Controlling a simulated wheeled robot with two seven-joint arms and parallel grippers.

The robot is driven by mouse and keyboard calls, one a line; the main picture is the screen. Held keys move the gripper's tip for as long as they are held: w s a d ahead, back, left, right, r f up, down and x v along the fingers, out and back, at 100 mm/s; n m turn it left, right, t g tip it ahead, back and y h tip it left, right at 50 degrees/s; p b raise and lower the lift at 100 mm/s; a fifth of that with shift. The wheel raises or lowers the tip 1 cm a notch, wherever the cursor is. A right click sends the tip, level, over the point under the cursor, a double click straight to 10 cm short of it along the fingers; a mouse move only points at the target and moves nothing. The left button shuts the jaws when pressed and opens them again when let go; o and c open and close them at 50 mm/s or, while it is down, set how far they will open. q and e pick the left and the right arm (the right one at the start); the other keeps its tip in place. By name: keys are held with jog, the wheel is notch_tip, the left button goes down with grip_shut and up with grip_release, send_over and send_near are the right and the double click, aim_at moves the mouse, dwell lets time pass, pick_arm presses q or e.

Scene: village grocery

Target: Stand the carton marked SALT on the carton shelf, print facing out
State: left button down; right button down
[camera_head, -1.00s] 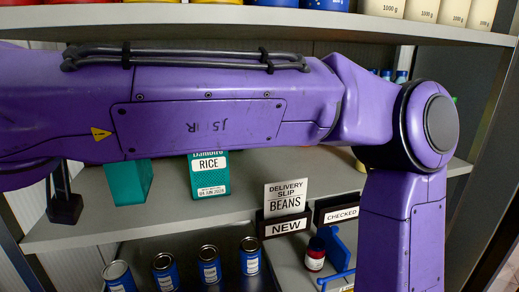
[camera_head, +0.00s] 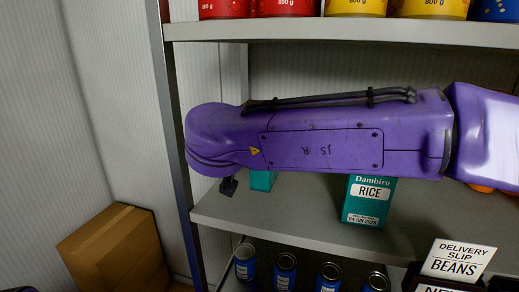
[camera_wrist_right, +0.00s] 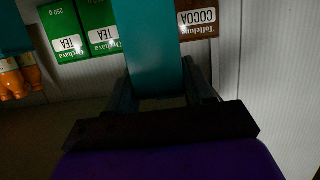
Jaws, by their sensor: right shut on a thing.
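My right gripper (camera_wrist_right: 162,88) is shut on a plain teal carton (camera_wrist_right: 152,45) in the right wrist view. Its two dark fingers press on the carton's sides. No print shows on the faces I see, so I cannot read SALT on it. In the head view, part of a teal carton (camera_head: 263,180) shows below my purple right arm, above the left end of the carton shelf (camera_head: 300,222). My arm hides its upper part and the right gripper's jaws. I cannot tell whether it touches the shelf. My left gripper is not in view.
A teal RICE carton (camera_head: 369,200) stands upright on the shelf, right of the held carton. Green TEA cartons (camera_wrist_right: 80,30) and a brown COCOA carton (camera_wrist_right: 198,18) show in the wrist view. Cans (camera_head: 285,270) stand below. A BEANS delivery slip (camera_head: 458,260) is at lower right.

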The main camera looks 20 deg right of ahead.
jog(key=w+f, duration=0.1)
jog(key=w+f+p, duration=0.1)
jog(key=f, duration=0.1)
jog(key=shift+w+d+f, duration=0.1)
jog(key=shift+w+f, duration=0.05)
jog(key=shift+w, duration=0.15)
notch_tip(320, 180, down, 3)
jog(key=shift+r, duration=0.15)
jog(key=shift+w+f, duration=0.1)
jog(key=shift+f, duration=0.15)
jog(key=shift+c, duration=2.2)
grip_release()
jog(key=shift+f, duration=0.15)
